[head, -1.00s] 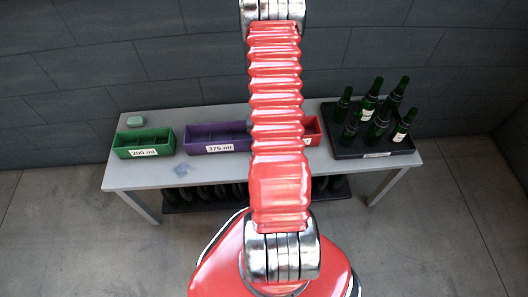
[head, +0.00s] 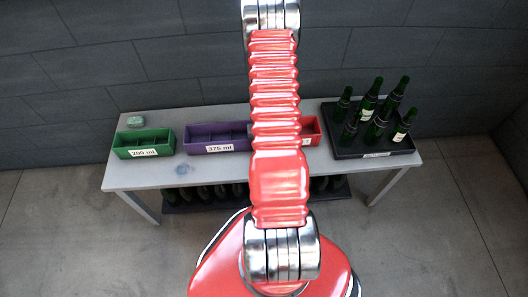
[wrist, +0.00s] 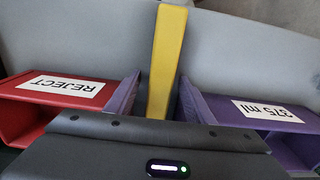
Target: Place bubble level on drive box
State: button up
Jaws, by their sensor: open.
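A long yellow bar (wrist: 167,50), which looks like the bubble level, lies on the grey surface in the gap between two boxes in the wrist view. My gripper (wrist: 160,76) is open, with what look like its purple fingers on either side of the bar and apart from it. Its dark body covers the bar's near end. In the head view my arm hides the gripper and the bar. I cannot make out a drive box in either view.
The red REJECT box (wrist: 65,88) and purple 375 ml box (wrist: 265,112) flank the gripper closely. On the table (head: 130,178) are a green 200 ml box (head: 145,153), a small green object (head: 135,119) and a black tray (head: 345,152) of bottles. The table's front left is clear.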

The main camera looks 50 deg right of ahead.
jog(key=shift+c, duration=0.2)
grip_shut()
dwell(0.6)
